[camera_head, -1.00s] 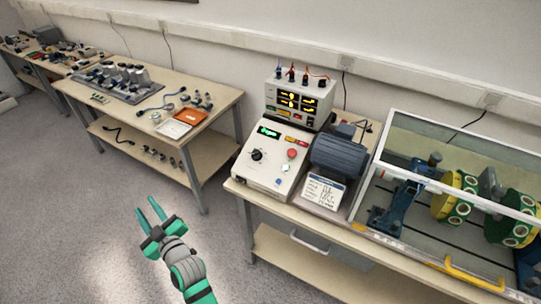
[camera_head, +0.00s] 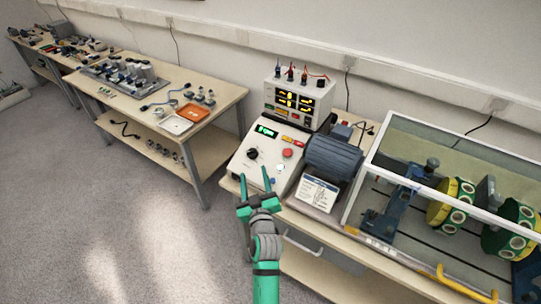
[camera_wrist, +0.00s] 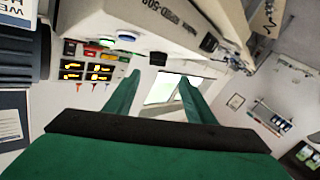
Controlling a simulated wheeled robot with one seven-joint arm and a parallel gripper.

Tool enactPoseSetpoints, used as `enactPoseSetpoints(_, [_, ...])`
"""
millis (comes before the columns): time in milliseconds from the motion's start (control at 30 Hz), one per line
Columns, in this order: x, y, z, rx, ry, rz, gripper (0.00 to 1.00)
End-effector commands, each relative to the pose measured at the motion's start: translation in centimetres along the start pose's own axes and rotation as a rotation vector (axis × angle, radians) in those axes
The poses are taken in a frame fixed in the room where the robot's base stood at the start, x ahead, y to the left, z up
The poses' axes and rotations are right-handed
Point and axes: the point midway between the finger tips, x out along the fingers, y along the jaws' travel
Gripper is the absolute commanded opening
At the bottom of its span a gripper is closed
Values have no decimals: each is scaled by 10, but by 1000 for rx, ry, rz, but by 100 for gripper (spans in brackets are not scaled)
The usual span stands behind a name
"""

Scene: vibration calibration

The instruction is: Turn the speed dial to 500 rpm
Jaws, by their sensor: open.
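The speed dial (camera_head: 252,154) is a black round knob on the sloped face of the white control box (camera_head: 236,166), left of a red button (camera_head: 287,153). A small green-lit display (camera_head: 266,131) sits above the dial. My gripper (camera_head: 256,178) has green fingers, spread apart and empty. In the head view its tips appear just below the dial, over the box's lower front; I cannot tell the exact gap. In the wrist view the open fingers (camera_wrist: 158,90) show with nothing between them, and the white box (camera_wrist: 165,25) is along the top. The dial's setting is too small to read.
A meter unit (camera_head: 297,98) with yellow digits stands behind the control box. A blue motor (camera_head: 333,155) and a label card (camera_head: 318,193) are to its right. A clear-walled case (camera_head: 378,150) covers the rotor rig. Open floor lies left of my arm.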

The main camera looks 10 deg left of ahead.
Motion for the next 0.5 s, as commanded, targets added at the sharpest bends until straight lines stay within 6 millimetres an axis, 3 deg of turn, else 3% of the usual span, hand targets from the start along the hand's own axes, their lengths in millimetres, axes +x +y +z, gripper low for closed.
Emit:
enactPoseSetpoints(167, [12,0,-1,1,2,0,50])
enactPoseSetpoints(500, [67,-2,-2,3,2,-3,50])
